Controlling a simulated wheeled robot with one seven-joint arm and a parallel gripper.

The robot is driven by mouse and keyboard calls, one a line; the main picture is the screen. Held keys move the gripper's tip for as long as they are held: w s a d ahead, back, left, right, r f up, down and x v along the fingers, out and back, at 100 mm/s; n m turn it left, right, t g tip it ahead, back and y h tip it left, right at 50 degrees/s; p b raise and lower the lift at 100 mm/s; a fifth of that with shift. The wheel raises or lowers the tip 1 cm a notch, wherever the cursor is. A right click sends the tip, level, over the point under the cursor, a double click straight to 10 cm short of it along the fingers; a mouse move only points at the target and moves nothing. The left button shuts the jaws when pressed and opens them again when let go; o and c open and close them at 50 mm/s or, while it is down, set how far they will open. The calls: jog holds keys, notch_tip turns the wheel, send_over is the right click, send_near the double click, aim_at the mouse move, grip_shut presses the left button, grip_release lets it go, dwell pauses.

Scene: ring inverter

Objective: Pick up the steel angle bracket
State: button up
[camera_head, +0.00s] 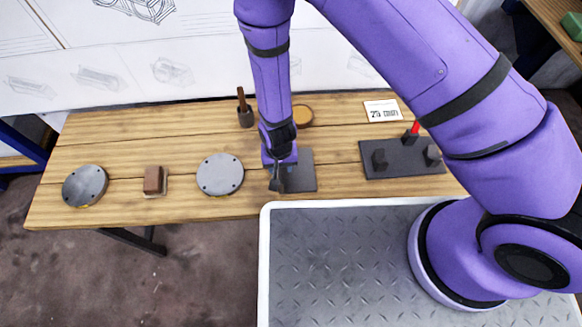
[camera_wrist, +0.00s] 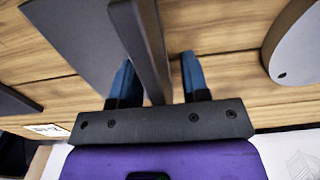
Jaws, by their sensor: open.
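The steel angle bracket (camera_head: 302,172) is dark grey and sits near the front edge of the wooden bench in the head view. In the wrist view it shows as a flat plate (camera_wrist: 78,42) with an upright flange (camera_wrist: 143,45). My gripper (camera_head: 277,180) is over the bracket's left side and partly hides it. In the wrist view my gripper (camera_wrist: 159,65) is open, with its two blue-tipped fingers on either side of the flange.
A grey round plate (camera_head: 220,174), a brown block (camera_head: 154,180) and another disc (camera_head: 85,186) lie to the left. A black fixture plate (camera_head: 400,160) with upright posts lies to the right. A dark holder (camera_head: 245,117) stands behind. Bare wood separates them.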

grip_shut()
dwell(1.4)
